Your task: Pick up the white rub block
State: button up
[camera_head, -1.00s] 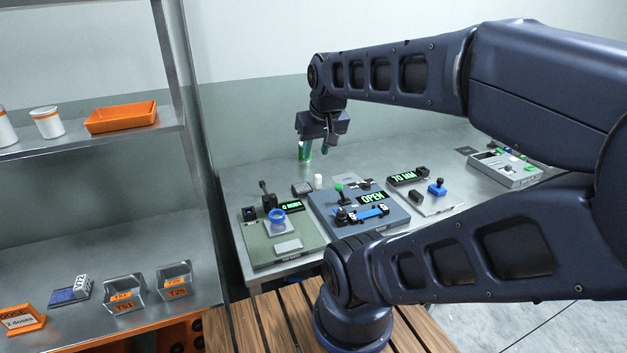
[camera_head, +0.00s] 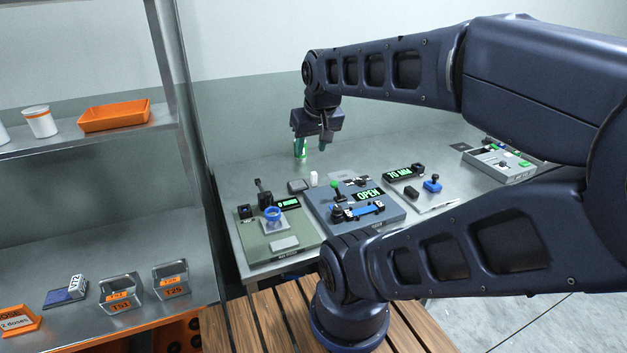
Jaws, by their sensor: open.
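The small white rub block (camera_head: 314,179) stands on the grey metal table, behind the panel with the OPEN display and to the right of a small dark grey block. My gripper (camera_head: 311,147) points down above the back of the table, with its fingers apart and nothing between them that I can make out. The white block is below the gripper in the picture, and the two are apart.
The dark block (camera_head: 297,186) is close beside the white one. A green panel (camera_head: 262,239), the OPEN panel (camera_head: 368,194) and a 70 MM display (camera_head: 399,175) crowd the front. A green cylinder (camera_head: 300,151) stands behind. Bare table (camera_head: 235,181) lies at left.

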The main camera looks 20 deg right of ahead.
jog(key=m+g+h, duration=0.1)
jog(key=m+g, duration=0.4)
jog(key=m, duration=1.3)
send_over(314, 173)
jog(key=a, duration=0.1)
jog(key=f, duration=2.2)
jog(key=shift+s+f, duration=0.2)
jog(key=shift+f, duration=0.1)
jog(key=f, duration=0.5)
jog(key=shift+d, duration=0.3)
jog(key=shift+w+d+f, duration=0.15)
jog(key=shift+f, duration=0.7)
jog(key=shift+w+d+f, duration=0.1)
jog(key=shift+f, duration=0.8)
jog(key=shift+w+d+f, duration=0.15)
jog(key=shift+f, duration=0.7)
grip_shut()
